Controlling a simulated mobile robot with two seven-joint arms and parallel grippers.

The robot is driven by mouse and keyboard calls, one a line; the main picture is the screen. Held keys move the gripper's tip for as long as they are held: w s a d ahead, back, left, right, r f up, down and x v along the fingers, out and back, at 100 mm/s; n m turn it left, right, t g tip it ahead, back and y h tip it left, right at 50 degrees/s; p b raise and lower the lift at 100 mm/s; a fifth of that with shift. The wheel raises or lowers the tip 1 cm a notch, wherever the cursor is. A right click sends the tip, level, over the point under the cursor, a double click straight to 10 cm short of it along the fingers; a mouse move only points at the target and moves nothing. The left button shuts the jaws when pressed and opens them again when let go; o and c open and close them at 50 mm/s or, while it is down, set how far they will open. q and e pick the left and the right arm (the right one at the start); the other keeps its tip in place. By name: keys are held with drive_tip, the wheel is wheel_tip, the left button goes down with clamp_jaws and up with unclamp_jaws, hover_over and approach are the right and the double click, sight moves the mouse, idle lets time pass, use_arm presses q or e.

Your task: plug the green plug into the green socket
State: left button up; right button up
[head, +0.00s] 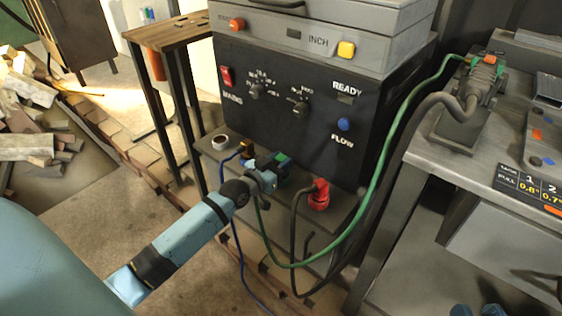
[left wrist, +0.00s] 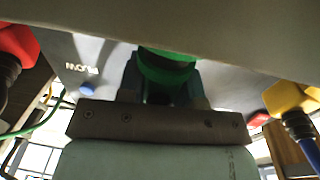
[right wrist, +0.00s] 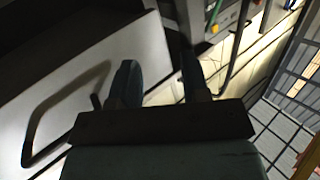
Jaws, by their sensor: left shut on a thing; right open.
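My left gripper (head: 272,176) is at the lower front of the black machine, shut on the green plug. In the left wrist view, a green round body (left wrist: 168,68) shows between the two blue fingers (left wrist: 165,85). In the head view a green part (head: 283,160) shows just beyond the fingertips; I cannot tell plug from socket there, nor whether they are joined. The green cable (head: 378,195) hangs from the gripper in a loop and rises to the right bench. My right gripper (right wrist: 160,80) is open and empty; its blue fingertips also show at the head view's bottom edge (head: 475,311).
A red plug (head: 319,194) with a dark cable is to the right of my left gripper. A yellow connector (head: 247,156) with a blue cable is to its left. The black machine (head: 290,110) rises behind. A grey workbench (head: 415,145) stands at the right.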

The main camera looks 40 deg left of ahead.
use_arm(q)
drive_tip(key=shift+f+b, duration=0.3)
drive_tip(key=shift+f, duration=0.25)
drive_tip(key=o, duration=0.7)
drive_tip(key=shift+c, duration=0.2)
drive_tip(key=shift+s+a+p, duration=0.15)
drive_tip(key=shift+s+p, duration=0.3)
drive_tip(key=shift+s, duration=0.35)
drive_tip(key=shift+s+a+p, duration=0.15)
drive_tip(key=shift+s+p, duration=0.25)
drive_tip(key=shift+s, duration=0.4)
drive_tip(key=s+a+p, duration=0.1)
drive_tip(key=s+p, duration=0.2)
drive_tip(key=s, duration=0.4)
drive_tip(key=shift+s+a, duration=0.15)
drive_tip(key=shift+s, duration=0.15)
